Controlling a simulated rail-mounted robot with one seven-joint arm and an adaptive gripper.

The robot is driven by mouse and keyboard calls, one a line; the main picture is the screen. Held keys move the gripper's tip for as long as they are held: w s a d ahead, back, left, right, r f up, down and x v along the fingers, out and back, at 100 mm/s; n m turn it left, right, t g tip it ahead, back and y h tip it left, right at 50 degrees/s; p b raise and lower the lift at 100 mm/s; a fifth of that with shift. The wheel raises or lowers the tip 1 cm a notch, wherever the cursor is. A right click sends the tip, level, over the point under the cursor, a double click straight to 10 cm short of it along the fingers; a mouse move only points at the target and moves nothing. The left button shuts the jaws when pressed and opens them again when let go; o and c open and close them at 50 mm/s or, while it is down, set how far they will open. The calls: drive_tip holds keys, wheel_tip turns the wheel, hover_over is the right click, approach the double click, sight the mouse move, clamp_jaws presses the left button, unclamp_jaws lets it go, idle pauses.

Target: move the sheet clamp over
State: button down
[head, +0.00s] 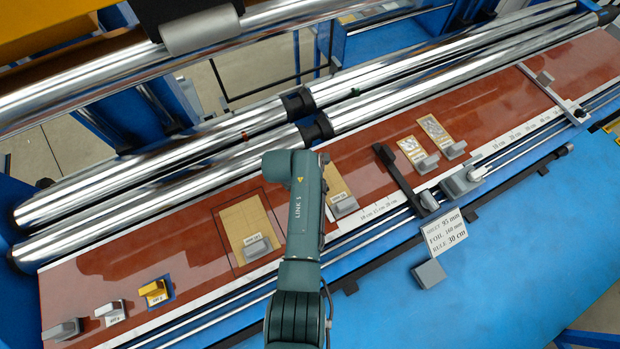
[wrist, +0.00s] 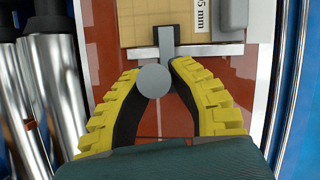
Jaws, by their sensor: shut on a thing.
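The sheet clamp appears in the wrist view as a grey round knob (wrist: 154,81) on a short stem, with a pale flat bar (wrist: 195,51) lying across the near edge of a tan sheet (wrist: 145,25). My gripper (wrist: 157,74) has yellow, black-lined fingers on either side of the knob and is shut on it. In the head view my arm hides the gripper and most of the clamp. One tan sheet (head: 237,219) lies left of my arm, and another (head: 334,179) lies just right of it, partly covered.
Chrome rollers (head: 420,82) run behind the brown table (head: 190,262). Grey, white and yellow blocks (head: 154,292) sit at the left. A dark crossbar (head: 402,180), a slider (head: 460,183) and a sign (head: 445,235) stand right of my arm. A grey block (wrist: 232,14) sits beside the sheet.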

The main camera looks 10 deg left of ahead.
drive_tip(key=shift+f, duration=0.1)
drive_tip(key=c, duration=0.9)
unclamp_jaws()
drive_tip(key=shift+o, duration=0.2)
drive_tip(key=shift+a, duration=0.1)
drive_tip(key=v, duration=1.2)
drive_tip(key=shift+s, duration=0.1)
